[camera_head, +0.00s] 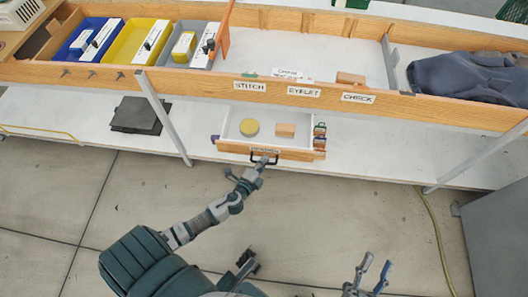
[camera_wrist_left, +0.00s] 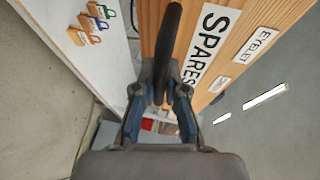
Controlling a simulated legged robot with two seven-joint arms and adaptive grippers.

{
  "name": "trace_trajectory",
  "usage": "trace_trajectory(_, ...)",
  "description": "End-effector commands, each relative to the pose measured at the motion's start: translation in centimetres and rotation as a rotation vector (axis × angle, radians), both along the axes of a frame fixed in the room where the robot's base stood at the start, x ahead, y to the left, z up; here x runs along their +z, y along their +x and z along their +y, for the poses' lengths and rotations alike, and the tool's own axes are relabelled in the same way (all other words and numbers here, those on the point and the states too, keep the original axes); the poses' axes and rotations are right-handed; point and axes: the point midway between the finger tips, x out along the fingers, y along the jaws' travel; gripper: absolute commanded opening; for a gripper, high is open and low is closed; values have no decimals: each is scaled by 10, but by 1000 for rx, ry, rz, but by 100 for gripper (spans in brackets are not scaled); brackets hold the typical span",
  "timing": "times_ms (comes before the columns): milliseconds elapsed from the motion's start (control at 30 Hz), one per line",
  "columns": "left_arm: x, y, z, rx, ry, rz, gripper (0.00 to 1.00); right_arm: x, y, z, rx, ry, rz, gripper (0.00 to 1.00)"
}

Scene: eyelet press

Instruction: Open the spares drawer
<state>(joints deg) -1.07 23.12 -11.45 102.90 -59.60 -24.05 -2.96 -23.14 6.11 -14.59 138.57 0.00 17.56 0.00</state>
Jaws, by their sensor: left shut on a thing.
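The wooden spares drawer (camera_head: 298,155) is pulled out below the bench in the head view, its white inside showing. A round yellow thing (camera_head: 249,127) and a small wooden block (camera_head: 285,130) lie in it. My left gripper (camera_head: 262,163) is at the drawer front, shut on the dark bar handle. In the left wrist view the handle (camera_wrist_left: 170,40) runs between the blue fingers of the gripper (camera_wrist_left: 160,95), beside the SPARES label (camera_wrist_left: 208,45). My right gripper (camera_head: 371,273) is low in the head view, its fingers apart, away from the drawer.
The bench front (camera_head: 220,84) carries STITCH, EYELET and CHECK labels. Blue, yellow and grey bins stand at the upper left, with dark cloth (camera_head: 470,76) at the right. Small coloured tags (camera_head: 319,137) hang beside the drawer. Bench legs (camera_head: 163,115) flank it; the floor in front is open.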

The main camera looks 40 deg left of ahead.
Motion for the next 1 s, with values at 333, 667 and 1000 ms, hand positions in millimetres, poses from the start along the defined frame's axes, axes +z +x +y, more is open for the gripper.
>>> trace_trajectory(333,-3,-32,-25,-7,-4,7,0,3,-2,0,-1,11,-21,40)
trace_trajectory(667,-3,-34,-25,-9,-7,5,0,3,-2,0,0,11,-23,40)
trace_trajectory(1000,-2,-34,-23,-4,-2,3,37,3,-2,0,0,11,-23,40)
